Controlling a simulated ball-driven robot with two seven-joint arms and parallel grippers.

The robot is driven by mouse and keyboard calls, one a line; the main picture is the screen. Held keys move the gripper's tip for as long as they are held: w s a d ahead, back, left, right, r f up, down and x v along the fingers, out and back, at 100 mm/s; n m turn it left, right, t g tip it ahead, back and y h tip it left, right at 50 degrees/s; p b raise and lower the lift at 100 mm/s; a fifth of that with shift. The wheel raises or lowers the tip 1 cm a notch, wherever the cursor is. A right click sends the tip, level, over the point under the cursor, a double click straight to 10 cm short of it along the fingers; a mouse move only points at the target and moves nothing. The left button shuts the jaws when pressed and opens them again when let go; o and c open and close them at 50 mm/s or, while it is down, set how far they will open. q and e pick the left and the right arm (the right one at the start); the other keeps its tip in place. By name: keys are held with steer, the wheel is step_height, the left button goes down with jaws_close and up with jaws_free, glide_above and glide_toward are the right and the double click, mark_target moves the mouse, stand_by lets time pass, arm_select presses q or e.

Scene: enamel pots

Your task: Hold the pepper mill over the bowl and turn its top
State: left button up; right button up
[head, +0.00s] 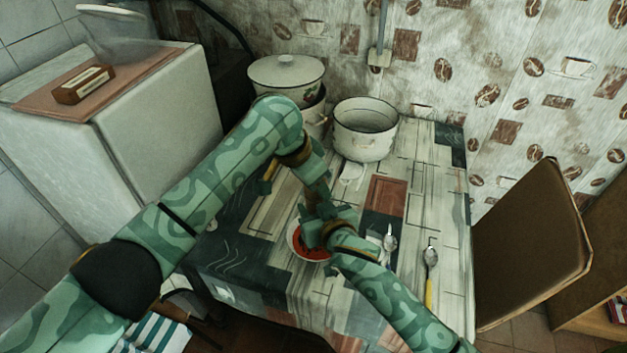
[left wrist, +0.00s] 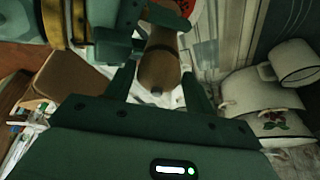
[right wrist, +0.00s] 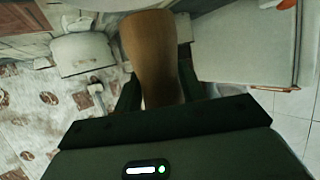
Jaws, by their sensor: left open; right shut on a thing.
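The brown pepper mill (head: 318,187) stands over the bowl, held up by my right gripper (head: 322,218). The right wrist view shows the mill's wide brown body (right wrist: 152,60) between the right fingers, which are shut on it. My left gripper (left wrist: 157,90) is open, its fingers on either side of the mill's rounded end (left wrist: 158,72). I cannot tell whether they touch it. The bowl (head: 294,240), white-rimmed with red contents, sits on the table, partly hidden by my right gripper. Its red contents also show at the top of the left wrist view (left wrist: 194,8).
A lidded white pot (head: 287,74) and an open enamel pot (head: 364,145) stand at the table's back. A spoon (head: 388,244) and a yellow-handled spoon (head: 429,270) lie right of the bowl. A chair (head: 530,240) stands at the right, a white cabinet (head: 160,120) at the left.

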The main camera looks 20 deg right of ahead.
arm_select(q)
steer(key=w+v, duration=0.1)
steer(key=v, duration=0.6)
steer(key=shift+s+r, duration=0.25)
steer(key=shift+s, duration=0.2)
steer(key=s+d+r+n+t+y, duration=0.2)
steer(key=s+d+r+n, duration=0.1)
steer(key=s+r+n, duration=0.1)
steer(key=w+f+n, duration=0.1)
steer(key=f+n, duration=0.1)
steer(key=f, duration=0.2)
steer(key=w+f+n, duration=0.2)
steer(key=f, duration=0.1)
steer(key=w+f+n+y, duration=0.1)
steer(key=f+n, duration=0.1)
steer(key=f, duration=0.2)
steer(key=shift+w+d+f+n+t, duration=0.15)
steer(key=shift+w+f+n+t, duration=0.05)
steer(key=shift+f+n+t, duration=0.1)
